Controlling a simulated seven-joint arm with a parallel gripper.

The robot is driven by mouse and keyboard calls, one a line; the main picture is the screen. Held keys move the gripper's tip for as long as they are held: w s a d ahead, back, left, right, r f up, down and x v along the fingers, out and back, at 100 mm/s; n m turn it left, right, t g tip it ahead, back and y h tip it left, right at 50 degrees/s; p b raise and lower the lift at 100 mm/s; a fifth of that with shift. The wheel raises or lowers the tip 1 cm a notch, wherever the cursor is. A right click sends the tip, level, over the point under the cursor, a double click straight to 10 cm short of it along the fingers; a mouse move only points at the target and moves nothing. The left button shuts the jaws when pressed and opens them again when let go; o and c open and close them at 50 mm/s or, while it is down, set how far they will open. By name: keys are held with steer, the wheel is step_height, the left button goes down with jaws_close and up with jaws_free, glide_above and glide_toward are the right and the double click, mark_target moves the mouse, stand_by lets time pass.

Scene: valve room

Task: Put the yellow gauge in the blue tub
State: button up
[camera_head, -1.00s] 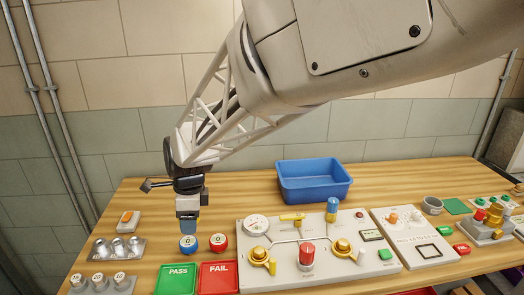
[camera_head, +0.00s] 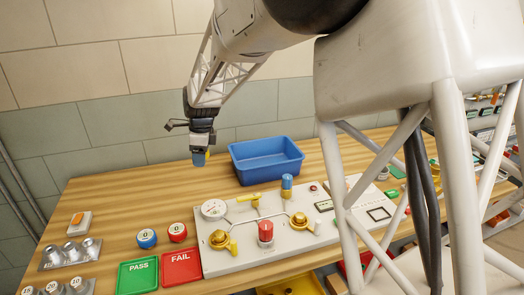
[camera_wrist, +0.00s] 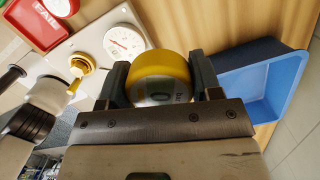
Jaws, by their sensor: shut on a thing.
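The yellow gauge (camera_wrist: 160,75) is between the two fingers of my gripper (camera_wrist: 162,82) in the wrist view, its round face partly hidden by the gripper body. In the head view my gripper (camera_head: 199,160) hangs above the bench, just left of the blue tub, and the yellow gauge cannot be made out there. The blue tub (camera_head: 268,170) stands upright at the back of the bench. In the wrist view the tub (camera_wrist: 265,85) is right of the gripper, apart from it, and the part of its inside that shows is empty.
A valve panel (camera_head: 228,258) with knobs and a dial lies in front of the tub. Blue (camera_head: 147,239) and red (camera_head: 177,232) gauges stand behind the green PASS tray (camera_head: 138,277) and red FAIL tray (camera_head: 182,269). The wood left of the tub is clear.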

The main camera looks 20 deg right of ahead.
steer(key=w+d+m, duration=0.2)
steer(key=w+d, duration=0.6)
steer(key=d, duration=0.5)
steer(key=m, duration=0.2)
glide_above(265, 162)
steer(key=s+a, duration=0.1)
steer(key=s, duration=0.3)
steer(key=f, duration=0.1)
steer(key=shift+s+a+f, duration=0.1)
steer(key=shift+f, duration=1.25)
steer(key=shift+s+a+f, duration=0.1)
steer(key=shift+f, duration=1.2)
steer(key=shift+f, duration=2.5)
steer(key=shift+f, duration=0.1)
steer(key=shift+f, duration=2.4)
steer(key=shift+f, duration=0.1)
